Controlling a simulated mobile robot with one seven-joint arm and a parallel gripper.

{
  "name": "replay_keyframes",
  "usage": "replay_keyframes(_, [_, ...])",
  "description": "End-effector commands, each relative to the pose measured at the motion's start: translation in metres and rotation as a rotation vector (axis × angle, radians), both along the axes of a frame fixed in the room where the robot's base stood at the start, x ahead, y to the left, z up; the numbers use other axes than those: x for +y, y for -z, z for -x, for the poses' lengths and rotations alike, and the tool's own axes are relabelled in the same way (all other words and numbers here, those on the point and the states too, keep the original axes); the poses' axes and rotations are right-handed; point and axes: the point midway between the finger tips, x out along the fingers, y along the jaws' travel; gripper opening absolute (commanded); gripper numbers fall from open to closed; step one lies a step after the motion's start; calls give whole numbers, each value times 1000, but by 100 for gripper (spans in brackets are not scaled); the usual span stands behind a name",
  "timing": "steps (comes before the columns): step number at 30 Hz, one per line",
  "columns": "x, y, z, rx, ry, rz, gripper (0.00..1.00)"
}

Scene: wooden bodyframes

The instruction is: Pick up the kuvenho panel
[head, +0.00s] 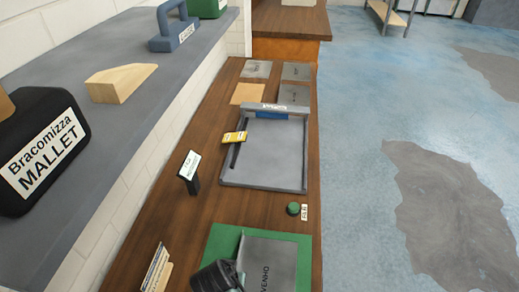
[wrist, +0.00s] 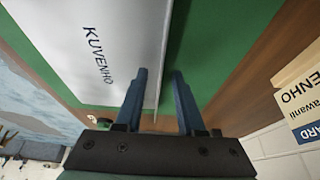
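The kuvenho panel (head: 275,260) is a flat grey sheet with dark lettering, over a green mat (head: 222,243) at the near end of the wooden bench. In the wrist view the panel (wrist: 125,30) fills the upper left, with KUVENHO readable. My gripper (head: 222,280) is at the panel's left edge in the head view. In the wrist view its two blue fingers (wrist: 158,75) are apart, with the panel's edge running between them. One finger overlaps the panel's face and the other is over the green. I cannot tell whether the fingers touch the panel.
Lettered wooden blocks (head: 157,268) stand left of the gripper. Further along are a black sign (head: 190,170), a green knob (head: 293,208), a grey tray (head: 265,180) and a yellow block (head: 234,137). A grey shelf (head: 150,120) with a mallet case (head: 40,150) runs along the left.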

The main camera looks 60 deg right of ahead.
Motion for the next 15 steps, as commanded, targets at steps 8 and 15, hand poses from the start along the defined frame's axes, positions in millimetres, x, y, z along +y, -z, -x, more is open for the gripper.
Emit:
replay_keyframes(8, [0,0,0,0,0,0,17])
replay_keyframes(15, [0,-1,0,0,0,0,0])
